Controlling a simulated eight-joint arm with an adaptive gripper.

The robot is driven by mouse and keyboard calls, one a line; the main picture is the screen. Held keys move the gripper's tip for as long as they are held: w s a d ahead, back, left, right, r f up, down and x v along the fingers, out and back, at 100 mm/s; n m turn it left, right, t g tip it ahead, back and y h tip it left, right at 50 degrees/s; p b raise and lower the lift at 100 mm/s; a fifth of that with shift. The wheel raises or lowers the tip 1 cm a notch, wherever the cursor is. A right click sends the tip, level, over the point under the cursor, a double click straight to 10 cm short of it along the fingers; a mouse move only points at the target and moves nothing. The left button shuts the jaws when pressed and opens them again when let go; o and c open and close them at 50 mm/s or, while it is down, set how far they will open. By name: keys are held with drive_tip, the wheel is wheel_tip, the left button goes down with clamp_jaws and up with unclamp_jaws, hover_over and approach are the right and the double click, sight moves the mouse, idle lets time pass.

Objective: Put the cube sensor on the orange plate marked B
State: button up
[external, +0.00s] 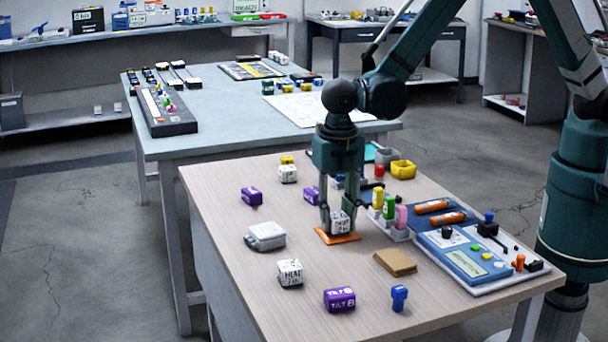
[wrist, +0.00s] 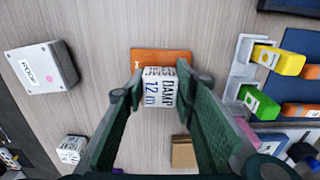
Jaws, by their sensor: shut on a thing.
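The cube sensor (wrist: 159,88) is white with dark print reading "DAMP 12 m" in the wrist view. It also shows in the external view (external: 339,222) between the fingers. My gripper (external: 338,224) points down and is shut on this cube; its green fingers also show in the wrist view (wrist: 159,93). The orange plate (external: 325,237) lies on the wooden table directly below the cube. Its bare part shows beyond the cube in the wrist view (wrist: 160,57). No B mark can be read on it. I cannot tell whether the cube touches the plate.
A rack (external: 393,231) of coloured pieces stands close right of the plate. A white box (external: 265,236) lies to the left. A white cube (external: 290,273), a purple block (external: 339,299) and a tan pad (external: 395,262) lie in front. A blue device (external: 463,257) is at right.

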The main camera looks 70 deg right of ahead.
sight(337, 214)
drive_tip(key=shift+f, duration=0.15)
drive_tip(key=o, duration=0.9)
wheel_tip(337, 214, up, 12)
drive_tip(key=shift+r+p, duration=0.15)
drive_tip(key=shift+p, duration=0.9)
drive_tip(key=shift+r, duration=0.1)
